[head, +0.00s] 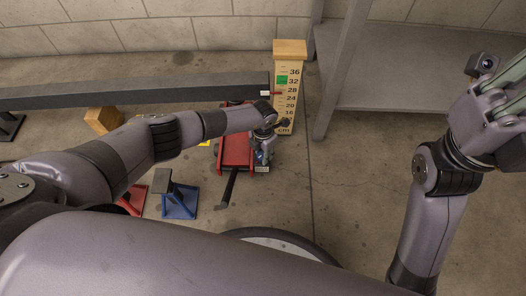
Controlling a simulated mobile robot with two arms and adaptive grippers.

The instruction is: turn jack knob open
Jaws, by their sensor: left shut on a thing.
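A red floor jack (237,153) stands on the concrete below the end of a long grey tube (150,93). Its dark handle (229,187) slopes down toward me. My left gripper (264,155) points down at the right side of the jack and is shut at the jack knob, which the fingers mostly hide. How far the knob is turned cannot be made out. My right gripper (505,100) is raised at the right edge, away from the jack. Its fingers are partly cut off, so their opening is unclear.
A wooden height scale (288,85) in centimetres, with a green band near 32, stands behind the jack. A red pointer at the tube end sits between 24 and 28. Blue (180,202) and red (133,200) stands are at left. A grey shelf (385,65) is at right.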

